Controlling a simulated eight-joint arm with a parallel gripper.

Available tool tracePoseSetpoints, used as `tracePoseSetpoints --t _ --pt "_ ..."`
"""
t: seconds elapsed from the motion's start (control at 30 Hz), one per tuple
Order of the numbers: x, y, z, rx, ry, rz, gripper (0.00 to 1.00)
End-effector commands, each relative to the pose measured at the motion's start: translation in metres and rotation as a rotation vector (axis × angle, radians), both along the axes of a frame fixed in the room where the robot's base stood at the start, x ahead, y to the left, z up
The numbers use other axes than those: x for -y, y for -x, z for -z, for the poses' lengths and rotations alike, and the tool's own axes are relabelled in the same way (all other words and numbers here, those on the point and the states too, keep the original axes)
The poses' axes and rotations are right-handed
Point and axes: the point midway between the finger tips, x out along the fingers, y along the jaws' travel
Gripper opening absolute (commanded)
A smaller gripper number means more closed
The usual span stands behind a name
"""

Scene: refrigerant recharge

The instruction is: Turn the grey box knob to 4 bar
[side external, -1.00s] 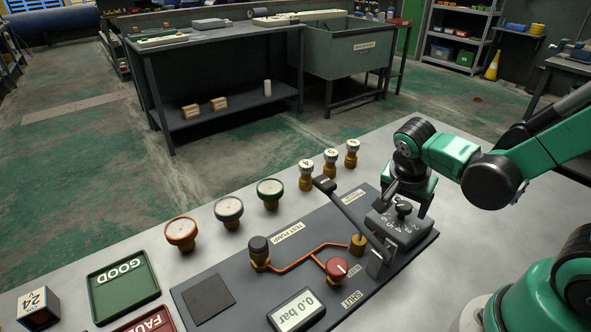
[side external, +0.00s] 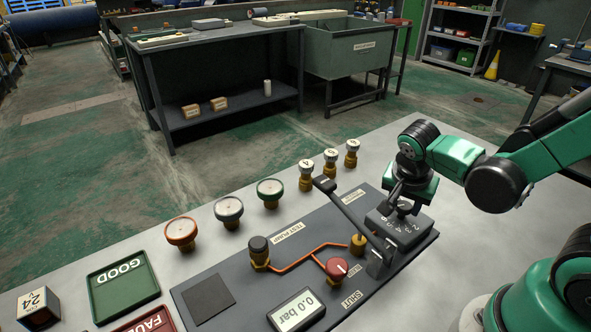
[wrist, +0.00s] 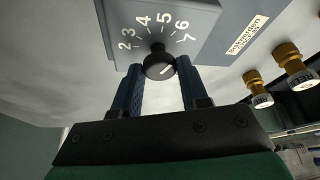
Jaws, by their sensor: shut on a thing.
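The grey box (side external: 399,234) sits on the dark panel, with a numbered dial on its face. In the wrist view, the box (wrist: 205,20) shows numbers 2 to 7 around the black knob (wrist: 158,64). My gripper (wrist: 160,72) is shut on this knob, one blue finger on each side. A narrow part of the knob points up, roughly between 4 and 5; a short white mark lies on its near end. The exact setting is hard to read. In the side external view, my gripper (side external: 404,205) hides most of the knob. The display (side external: 297,309) reads 0.0 bar.
A long black lever (side external: 343,206) stands close to the left of the box. A red knob (side external: 336,269) and a black knob (side external: 259,248) are on the panel. Several brass fittings stand behind it. A green GOOD tray (side external: 124,291) lies at the left.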

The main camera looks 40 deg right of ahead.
Motion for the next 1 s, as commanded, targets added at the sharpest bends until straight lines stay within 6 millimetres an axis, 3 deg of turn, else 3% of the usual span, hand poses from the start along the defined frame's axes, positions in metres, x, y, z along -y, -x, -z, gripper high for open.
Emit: tracePoseSetpoints --t 1.0 --pt "0.004 0.0043 0.0 0.002 -0.002 -0.831 0.0"
